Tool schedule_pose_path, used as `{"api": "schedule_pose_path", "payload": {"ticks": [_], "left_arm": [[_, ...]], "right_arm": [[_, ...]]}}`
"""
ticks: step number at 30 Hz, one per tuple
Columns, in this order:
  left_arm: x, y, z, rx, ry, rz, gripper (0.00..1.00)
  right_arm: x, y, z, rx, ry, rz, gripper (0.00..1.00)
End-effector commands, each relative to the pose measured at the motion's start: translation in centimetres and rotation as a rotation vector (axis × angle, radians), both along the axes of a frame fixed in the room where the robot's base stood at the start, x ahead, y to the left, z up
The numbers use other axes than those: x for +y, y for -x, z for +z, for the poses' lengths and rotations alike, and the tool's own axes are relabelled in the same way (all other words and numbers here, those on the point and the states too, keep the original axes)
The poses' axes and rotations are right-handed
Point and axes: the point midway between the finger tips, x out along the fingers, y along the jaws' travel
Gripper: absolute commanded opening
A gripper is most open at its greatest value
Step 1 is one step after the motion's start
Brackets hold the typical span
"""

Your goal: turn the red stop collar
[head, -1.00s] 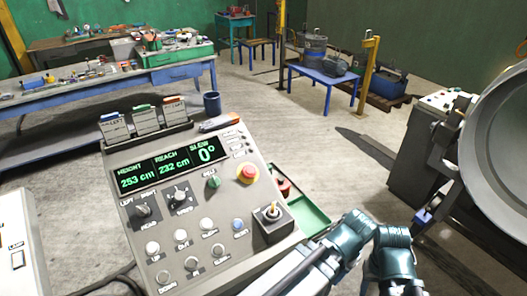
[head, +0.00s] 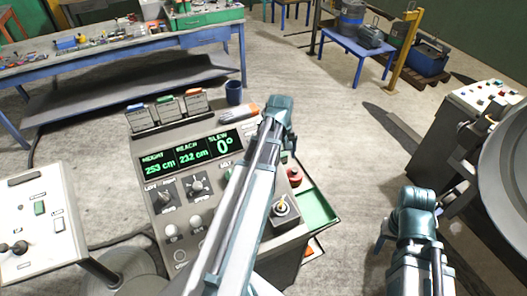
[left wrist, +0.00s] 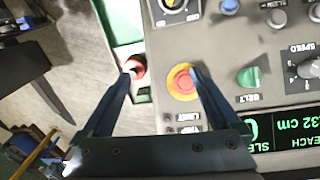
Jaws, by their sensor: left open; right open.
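A red round stop knob in a yellow ring (left wrist: 182,82) sits on the grey console panel, seen in the left wrist view. In the head view my left forearm covers it. My left gripper (left wrist: 163,73) is open above the panel. Its right finger overlaps the knob's right edge in the picture; contact cannot be told. Its left finger passes in front of a second red knob-like part (left wrist: 137,66), which also shows beside the console in the head view (head: 294,176). My right gripper (head: 412,240) is at the lower right, away from the console, its fingers mostly hidden.
The console carries a lit display (head: 191,155), a joystick (head: 281,208) and several knobs. A green tray (head: 318,206) is at its right side. A dark blue mug (head: 234,92) stands behind. A white control box (head: 40,225) is at left, and a large grey drum (head: 505,170) at right.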

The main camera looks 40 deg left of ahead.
Motion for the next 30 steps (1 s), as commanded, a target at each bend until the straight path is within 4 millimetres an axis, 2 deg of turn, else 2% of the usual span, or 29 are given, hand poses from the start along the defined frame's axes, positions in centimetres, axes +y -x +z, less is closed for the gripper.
{"api": "schedule_pose_path", "payload": {"ticks": [1, 3, 6, 9, 20, 30], "left_arm": [[2.4, 0.0, 1.7, -0.007, 0.007, 0.073, 0.96], [4.7, 0.4, 2.5, -0.016, 0.014, 0.153, 0.96], [6.9, 0.8, 3.2, -0.023, 0.021, 0.232, 0.96], [8.1, 1.1, 3.5, -0.028, 0.026, 0.273, 0.96], [8.4, 1.2, 2.8, -0.030, 0.027, 0.285, 0.96], [8.2, 0.8, -0.7, -0.029, 0.026, 0.284, 0.96]], "right_arm": [[0.0, 0.0, 1.7, 0.000, 0.000, -0.001, 0.50], [0.0, 0.0, 2.5, 0.001, 0.000, -0.002, 0.50], [0.0, 0.0, 3.2, 0.001, -0.001, -0.003, 0.50], [0.0, 0.0, 3.4, 0.001, -0.001, -0.003, 0.50], [0.0, 0.0, 2.7, 0.000, -0.001, -0.002, 0.50], [0.0, 0.0, -0.8, -0.001, 0.000, 0.004, 0.50]]}}
